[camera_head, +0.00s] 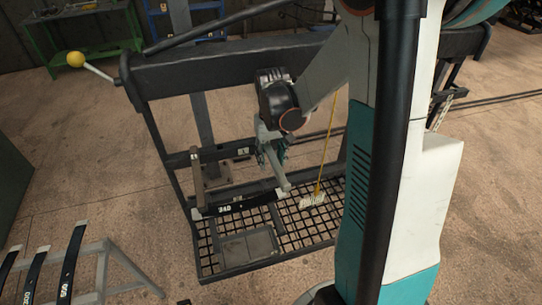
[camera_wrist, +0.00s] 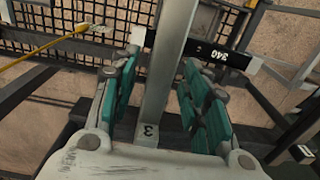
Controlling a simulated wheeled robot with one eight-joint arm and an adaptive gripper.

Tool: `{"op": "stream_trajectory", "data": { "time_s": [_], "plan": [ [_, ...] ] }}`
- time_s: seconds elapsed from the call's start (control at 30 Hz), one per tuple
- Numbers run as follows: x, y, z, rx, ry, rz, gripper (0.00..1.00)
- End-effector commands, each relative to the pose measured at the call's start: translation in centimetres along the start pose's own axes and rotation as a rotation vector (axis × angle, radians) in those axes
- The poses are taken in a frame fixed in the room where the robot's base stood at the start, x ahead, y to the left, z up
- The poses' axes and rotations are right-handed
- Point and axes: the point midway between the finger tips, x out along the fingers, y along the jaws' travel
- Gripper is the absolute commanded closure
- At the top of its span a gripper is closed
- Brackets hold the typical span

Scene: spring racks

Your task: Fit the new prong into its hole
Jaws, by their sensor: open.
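A grey prong, a straight bar (camera_wrist: 168,60), runs between the two teal-padded fingers of my gripper (camera_wrist: 160,95) in the wrist view. The fingers are open, one on each side of the bar, with gaps visible. A mark "3" shows near the bar's lower end; whether that end sits in a hole cannot be told. In the head view my gripper (camera_head: 272,157) is at the black rack (camera_head: 218,66), and the prong (camera_head: 280,176) sticks out below it. Another upright prong (camera_head: 197,178) stands to the left.
A black leaf spring marked 340 (camera_head: 238,206) lies low across the rack, close to the prong. Open floor lies left of the rack.

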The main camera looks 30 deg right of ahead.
Motion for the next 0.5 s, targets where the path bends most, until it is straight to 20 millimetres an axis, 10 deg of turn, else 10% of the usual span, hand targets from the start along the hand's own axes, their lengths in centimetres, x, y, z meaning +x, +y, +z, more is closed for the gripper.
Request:
{"op": "stream_trajectory", "data": {
  "time_s": [0.5],
  "plan": [
    [-6.4, 0.0, 0.1, 0.0, 0.0, 0.0, 0.58]
  ]
}}
